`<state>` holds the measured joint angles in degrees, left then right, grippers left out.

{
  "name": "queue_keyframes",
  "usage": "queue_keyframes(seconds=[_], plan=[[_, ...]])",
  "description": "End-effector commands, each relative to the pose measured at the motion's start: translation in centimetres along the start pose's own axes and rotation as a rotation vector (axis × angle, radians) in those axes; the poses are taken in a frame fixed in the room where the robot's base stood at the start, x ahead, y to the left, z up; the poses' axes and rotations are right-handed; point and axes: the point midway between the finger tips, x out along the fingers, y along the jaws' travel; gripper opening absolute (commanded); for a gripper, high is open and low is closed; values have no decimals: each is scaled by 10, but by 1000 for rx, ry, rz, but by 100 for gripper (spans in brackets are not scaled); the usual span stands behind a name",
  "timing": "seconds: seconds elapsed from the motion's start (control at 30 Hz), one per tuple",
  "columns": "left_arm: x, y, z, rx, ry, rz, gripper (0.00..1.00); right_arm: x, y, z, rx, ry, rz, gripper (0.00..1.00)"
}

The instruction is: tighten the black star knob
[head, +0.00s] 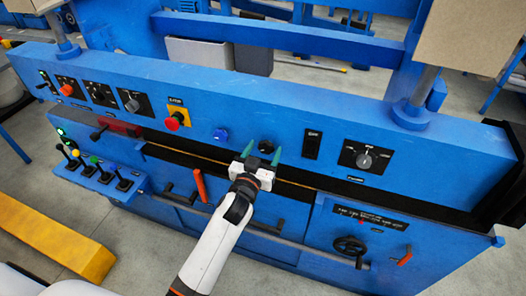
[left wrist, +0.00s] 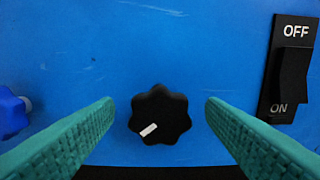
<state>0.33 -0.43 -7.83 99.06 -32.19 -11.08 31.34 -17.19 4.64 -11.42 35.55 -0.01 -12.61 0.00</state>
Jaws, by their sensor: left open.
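The black star knob (head: 266,146) sits on the front face of the blue panel, right of a small blue knob. In the left wrist view the star knob (left wrist: 160,115) is lobed, with a short white mark pointing to its lower left. My left gripper (head: 262,152) is open in front of the panel, its green fingers toward the knob. In the left wrist view its fingers (left wrist: 160,118) stand on either side of the knob, with blue panel showing between each finger and the knob. My right gripper is not in view.
A black OFF/ON rocker switch (left wrist: 291,68) is close on the right, and a blue knob (left wrist: 12,113) is on the left. A red button on a yellow plate (head: 176,120) and a rotary dial (head: 364,160) are farther along. An orange handle (head: 200,185) is below.

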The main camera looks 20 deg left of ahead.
Motion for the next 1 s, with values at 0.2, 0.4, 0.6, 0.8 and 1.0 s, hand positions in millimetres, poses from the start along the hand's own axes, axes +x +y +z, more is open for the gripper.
queue_keyframes(seconds=[0.2,0.4,0.6,0.8,1.0], plan=[[0,0,0,0,0,0,32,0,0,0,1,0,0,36],[0,0,0,4,0,0,22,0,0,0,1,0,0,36],[0,0,0,50,0,0,22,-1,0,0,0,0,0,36],[0,-1,0,169,0,0,22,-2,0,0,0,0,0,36],[0,-2,0,347,0,-1,22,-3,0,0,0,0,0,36]])
